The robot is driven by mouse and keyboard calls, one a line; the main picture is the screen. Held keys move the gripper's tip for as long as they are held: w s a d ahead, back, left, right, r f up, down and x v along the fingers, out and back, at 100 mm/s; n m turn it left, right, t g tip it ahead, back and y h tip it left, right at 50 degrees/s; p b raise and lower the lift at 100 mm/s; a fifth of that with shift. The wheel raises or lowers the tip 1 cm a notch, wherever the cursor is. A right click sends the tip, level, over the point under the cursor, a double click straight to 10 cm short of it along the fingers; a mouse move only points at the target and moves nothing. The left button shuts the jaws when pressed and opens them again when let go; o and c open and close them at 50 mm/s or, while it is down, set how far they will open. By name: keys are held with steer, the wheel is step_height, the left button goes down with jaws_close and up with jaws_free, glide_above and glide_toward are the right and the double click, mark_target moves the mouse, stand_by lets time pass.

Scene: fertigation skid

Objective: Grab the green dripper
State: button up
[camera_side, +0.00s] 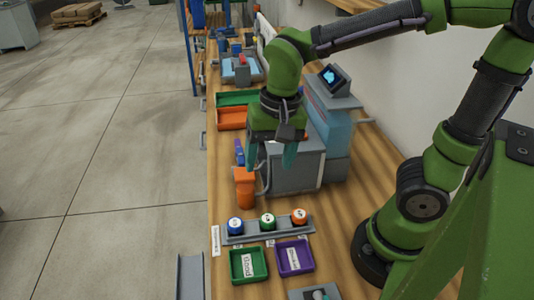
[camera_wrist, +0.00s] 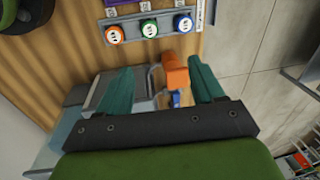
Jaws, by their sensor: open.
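The green dripper (camera_side: 267,221) sits in the middle of a grey rack (camera_side: 250,236) on the wooden bench. The blue dripper (camera_side: 235,226) is to its left and the orange dripper (camera_side: 299,216) to its right. In the wrist view the green dripper (camera_wrist: 149,28) is near the top, between the orange (camera_wrist: 115,34) and blue (camera_wrist: 183,23) ones. My gripper (camera_side: 271,163) is open and empty, above the bench beside the grey machine, farther back than the rack. In the wrist view its teal fingers (camera_wrist: 155,80) are spread, apart from the drippers.
An orange upright fitting (camera_side: 244,188) stands between my gripper and the rack. A grey machine box (camera_side: 293,170) is close by my gripper. A green tray (camera_side: 248,265) and a purple tray (camera_side: 294,257) lie in front of the rack.

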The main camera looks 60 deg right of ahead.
steer(key=m, duration=0.2)
steer(key=m+g+h, duration=0.1)
steer(key=m, duration=0.2)
glide_above(268, 217)
step_height(268, 217, down, 12)
steer(key=shift+s+d+r, duration=0.1)
step_height(268, 217, down, 5)
steer(key=shift+c, duration=0.4)
steer(key=c, duration=1)
steer(key=shift+r, duration=0.1)
